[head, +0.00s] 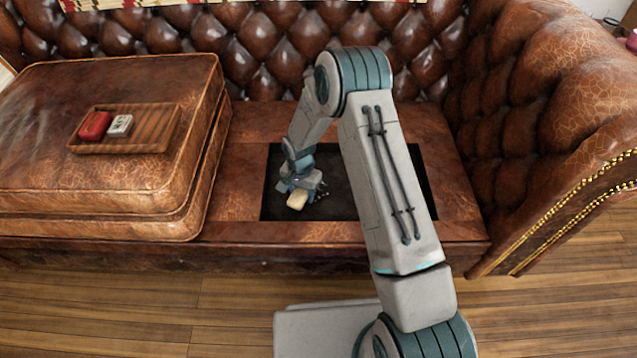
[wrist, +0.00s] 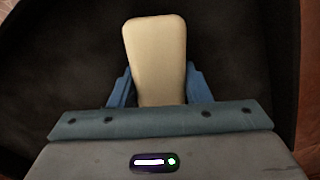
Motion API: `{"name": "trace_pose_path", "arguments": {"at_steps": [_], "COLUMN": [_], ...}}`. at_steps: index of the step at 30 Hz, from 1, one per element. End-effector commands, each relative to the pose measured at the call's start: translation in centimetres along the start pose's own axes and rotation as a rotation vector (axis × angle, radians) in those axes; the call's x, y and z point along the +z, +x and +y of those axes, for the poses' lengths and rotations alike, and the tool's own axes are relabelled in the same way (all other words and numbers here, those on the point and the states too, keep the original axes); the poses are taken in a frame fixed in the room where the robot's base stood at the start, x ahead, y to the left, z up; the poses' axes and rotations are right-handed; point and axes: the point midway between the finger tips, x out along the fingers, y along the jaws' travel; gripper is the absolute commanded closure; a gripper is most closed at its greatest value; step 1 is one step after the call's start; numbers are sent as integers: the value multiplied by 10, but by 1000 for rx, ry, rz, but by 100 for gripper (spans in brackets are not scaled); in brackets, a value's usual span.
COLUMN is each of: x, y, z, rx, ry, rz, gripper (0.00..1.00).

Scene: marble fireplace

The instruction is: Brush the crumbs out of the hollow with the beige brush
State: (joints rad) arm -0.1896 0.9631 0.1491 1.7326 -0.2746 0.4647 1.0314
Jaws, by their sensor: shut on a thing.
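The beige brush (wrist: 155,55) is held between the two blue fingers of my gripper (wrist: 158,88) in the wrist view. In the head view the brush (head: 297,200) is low over the left part of the dark hollow (head: 345,195) in the sofa seat, with my gripper (head: 300,186) just above it. I cannot tell whether the brush touches the hollow's floor. My arm hides part of the hollow's right side.
A stacked pair of brown leather cushions (head: 110,160) stands left of the hollow. On it lies a wooden tray (head: 150,146) with a red block (head: 95,126) and a white block (head: 120,125). The sofa's tufted back and right armrest (head: 540,130) bound the seat.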

Motion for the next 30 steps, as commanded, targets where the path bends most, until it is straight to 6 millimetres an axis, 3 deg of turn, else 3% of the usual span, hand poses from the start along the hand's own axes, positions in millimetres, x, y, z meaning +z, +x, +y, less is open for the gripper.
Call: {"name": "trace_pose_path", "arguments": {"at_steps": [3, 5, 7, 24, 30], "x": [2, 1, 0, -2, -2], "y": [-2, -8, -28, -76, -82], "z": [2, 2, 2, 5, 6], "rx": [1, 1, -1, 0, 1], "ry": [2, 3, 4, 11, 12], "rz": [0, 0, 3, 1, -1], "gripper": [75, 75, 75, 75, 75]}}
